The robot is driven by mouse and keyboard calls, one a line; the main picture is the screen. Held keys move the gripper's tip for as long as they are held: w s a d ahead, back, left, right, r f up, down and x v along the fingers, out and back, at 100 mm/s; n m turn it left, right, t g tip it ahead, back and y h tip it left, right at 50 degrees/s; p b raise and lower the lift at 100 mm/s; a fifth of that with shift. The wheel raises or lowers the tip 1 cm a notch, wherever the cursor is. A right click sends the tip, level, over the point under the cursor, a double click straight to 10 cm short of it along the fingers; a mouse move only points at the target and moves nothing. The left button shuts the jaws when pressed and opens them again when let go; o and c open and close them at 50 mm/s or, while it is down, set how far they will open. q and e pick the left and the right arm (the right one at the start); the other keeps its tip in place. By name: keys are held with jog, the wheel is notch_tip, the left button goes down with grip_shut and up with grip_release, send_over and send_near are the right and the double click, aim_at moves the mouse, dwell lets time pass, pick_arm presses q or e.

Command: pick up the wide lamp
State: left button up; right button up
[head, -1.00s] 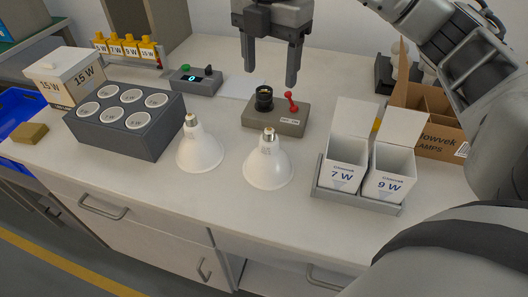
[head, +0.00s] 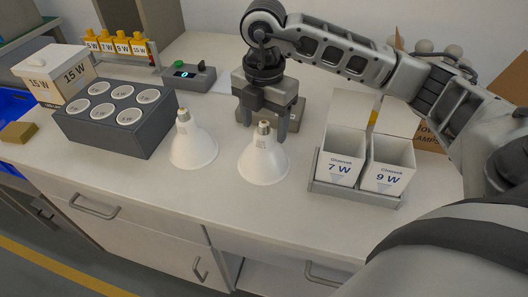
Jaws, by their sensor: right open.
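Two white reflector lamps stand base-up on the counter: a left lamp (head: 193,147) and a right lamp (head: 264,163). They look alike in size, and I cannot tell for sure which is the wide one. My right gripper (head: 264,128) is open and points down just over the right lamp. Its fingers show on either side of that lamp's metal base; I cannot tell whether they touch it. My left gripper is not in view.
A grey test block (head: 298,112) is mostly hidden behind my right gripper. A grey rack (head: 118,139) with round cups stands left, and a tray (head: 352,194) with two open boxes, marked 7 W and 9 W, stands right. The counter's front is clear.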

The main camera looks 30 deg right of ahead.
jog(key=shift+f, duration=0.5)
jog(key=shift+c, duration=0.3)
grip_shut()
jog(key=shift+r, duration=0.1)
